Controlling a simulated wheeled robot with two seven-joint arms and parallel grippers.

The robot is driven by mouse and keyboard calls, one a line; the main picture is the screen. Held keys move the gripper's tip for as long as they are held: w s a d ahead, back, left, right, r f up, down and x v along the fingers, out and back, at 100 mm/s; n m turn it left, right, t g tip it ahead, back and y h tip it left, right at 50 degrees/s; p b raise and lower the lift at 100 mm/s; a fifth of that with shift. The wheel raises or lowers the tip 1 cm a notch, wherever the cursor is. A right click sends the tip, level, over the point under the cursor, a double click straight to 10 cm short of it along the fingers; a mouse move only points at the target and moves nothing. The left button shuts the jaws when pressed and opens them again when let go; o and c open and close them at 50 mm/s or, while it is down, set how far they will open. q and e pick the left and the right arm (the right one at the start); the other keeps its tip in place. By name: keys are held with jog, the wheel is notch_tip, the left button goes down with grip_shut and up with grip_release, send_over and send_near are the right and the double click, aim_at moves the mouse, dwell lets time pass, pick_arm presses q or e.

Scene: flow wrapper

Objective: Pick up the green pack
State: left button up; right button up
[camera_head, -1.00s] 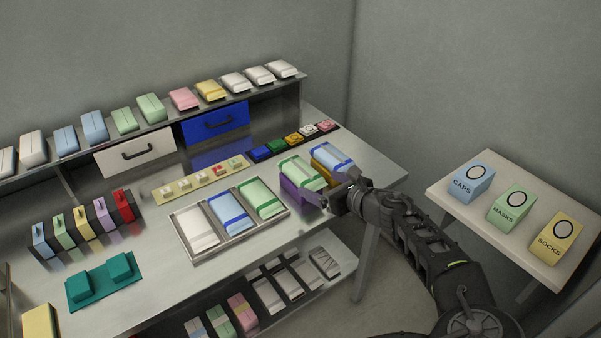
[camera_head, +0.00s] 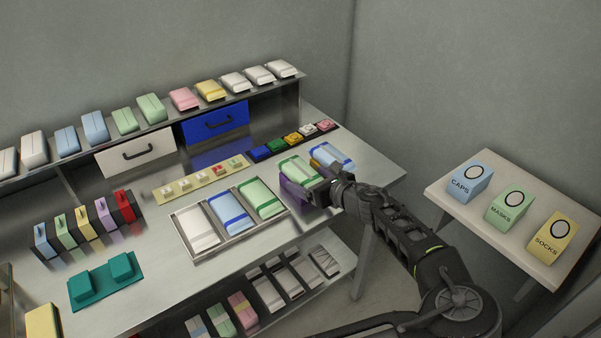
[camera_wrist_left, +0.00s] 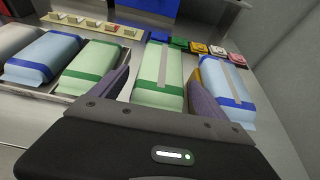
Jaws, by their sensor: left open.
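My left gripper (camera_head: 304,186) is at this pack. Its purple fingers are open, one on each side of the pack in the left wrist view (camera_wrist_left: 160,88); I cannot tell whether they touch it. The gripper hides the pack's near end. Another green pack (camera_head: 258,197) lies in the tray's right compartment. My right gripper is not in view.
The tray (camera_head: 236,240) also holds white and blue packs. A strip of small coloured blocks (camera_head: 292,141) lies behind. A side table (camera_head: 500,240) with labelled boxes stands at the right.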

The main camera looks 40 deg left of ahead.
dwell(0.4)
pick_arm(q)
jog(key=c, duration=1.5)
jog(key=shift+r, duration=0.1)
notch_tip(320, 180, up, 10)
jog(key=shift+f, duration=0.1)
dwell(0.4)
